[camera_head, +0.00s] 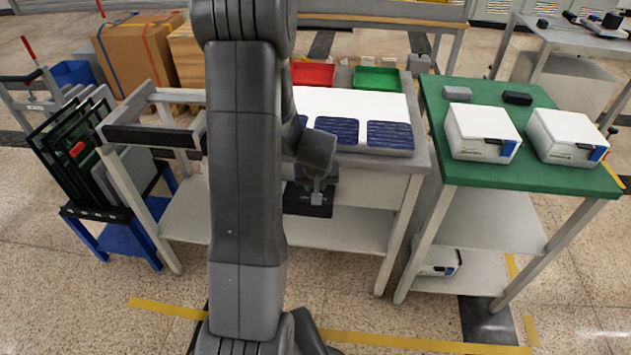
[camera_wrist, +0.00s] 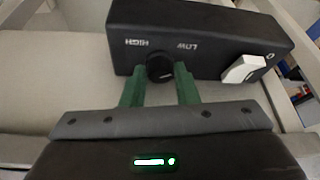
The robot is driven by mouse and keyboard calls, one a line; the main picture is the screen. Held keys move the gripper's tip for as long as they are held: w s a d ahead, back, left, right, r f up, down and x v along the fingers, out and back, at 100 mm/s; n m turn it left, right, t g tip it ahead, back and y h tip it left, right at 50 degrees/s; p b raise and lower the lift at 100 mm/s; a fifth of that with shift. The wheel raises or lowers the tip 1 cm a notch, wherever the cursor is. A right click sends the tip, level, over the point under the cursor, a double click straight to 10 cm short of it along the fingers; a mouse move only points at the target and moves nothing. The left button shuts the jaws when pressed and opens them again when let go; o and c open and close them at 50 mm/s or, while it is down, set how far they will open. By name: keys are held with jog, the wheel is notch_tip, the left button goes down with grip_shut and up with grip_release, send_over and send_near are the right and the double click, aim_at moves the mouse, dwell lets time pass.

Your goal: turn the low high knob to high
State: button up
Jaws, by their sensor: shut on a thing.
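The low high knob (camera_wrist: 160,67) is a round black knob on the face of a black control box (camera_wrist: 205,35) in the wrist view. The words HIGH and LOW appear upside down on the box, HIGH to the left of the knob and LOW to the right. My gripper (camera_wrist: 160,82) has its two green fingers on either side of the knob and is shut on it. Which word the knob points at cannot be told. In the head view the dark box (camera_head: 296,199) is below the table's front edge, partly hidden by my arm.
A white switch (camera_wrist: 243,69) sits on the box right of the knob. The white-topped table (camera_head: 350,103) carries dark blue panels (camera_head: 389,135), with red (camera_head: 312,74) and green (camera_head: 377,79) trays behind. A green-topped table (camera_head: 470,179) with white boxes stands to the right.

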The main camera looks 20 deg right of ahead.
jog(key=shift+f+m+h+b, duration=0.2)
jog(key=shift+m+h+b, duration=0.1)
jog(key=shift+m+b, duration=0.5)
jog(key=m+b, duration=0.1)
jog(key=b, duration=0.3)
jog(key=shift+w+f+m+g+h+b, duration=0.1)
jog(key=shift+f+m+g+h+b, duration=0.05)
jog(key=shift+m+g+h+b, duration=0.2)
jog(key=m+b, duration=0.2)
jog(key=b, duration=0.3)
jog(key=shift+a+m+g+h, duration=0.15)
jog(key=shift+m+g+h, duration=0.1)
jog(key=shift+m+h, duration=0.1)
jog(key=shift+r+m+b, duration=0.2)
jog(key=shift+m+b, duration=0.3)
jog(key=shift+b, duration=0.3)
jog(key=shift+r+m+b, duration=0.15)
jog(key=shift+m+b, duration=0.15)
jog(key=shift+g, duration=0.3)
jog(key=o, duration=1)
jog(key=p+v, duration=0.1)
jog(key=v, duration=0.6)
jog(key=p+v, duration=0.2)
jog(key=v, duration=0.4)
jog(key=shift+a+r+p, duration=0.25)
jog(key=shift+a+p, duration=0.05)
